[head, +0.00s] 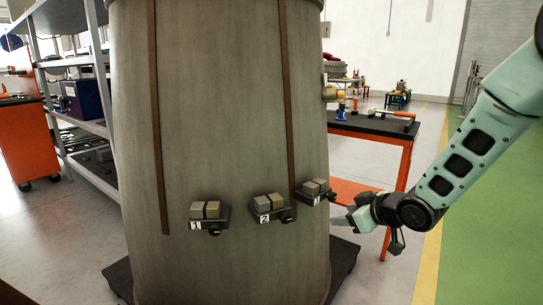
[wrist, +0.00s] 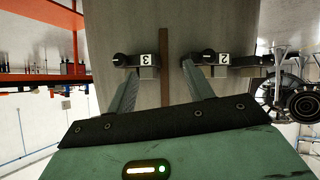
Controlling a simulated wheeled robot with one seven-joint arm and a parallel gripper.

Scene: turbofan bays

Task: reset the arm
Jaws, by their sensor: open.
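My gripper (head: 341,219) is at the right side of a big grey cylindrical casing (head: 240,130), with my pale green arm reaching in from the right edge. In the wrist view my gripper (wrist: 160,72) is open, its two fingers spread and nothing between them. The fingers point toward the casing, near the units numbered 3 (wrist: 146,60) and 2 (wrist: 224,58). Whether the fingertips touch anything is unclear. In the head view, unit 3 (head: 316,191) is just left of my gripper.
Units 1 (head: 208,214) and 2 (head: 269,206) sit on the casing farther left. An orange workbench (head: 375,125) stands behind my gripper. Shelving (head: 75,90) and an orange cart (head: 28,140) stand at the left. The green floor (head: 490,220) at right looks clear.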

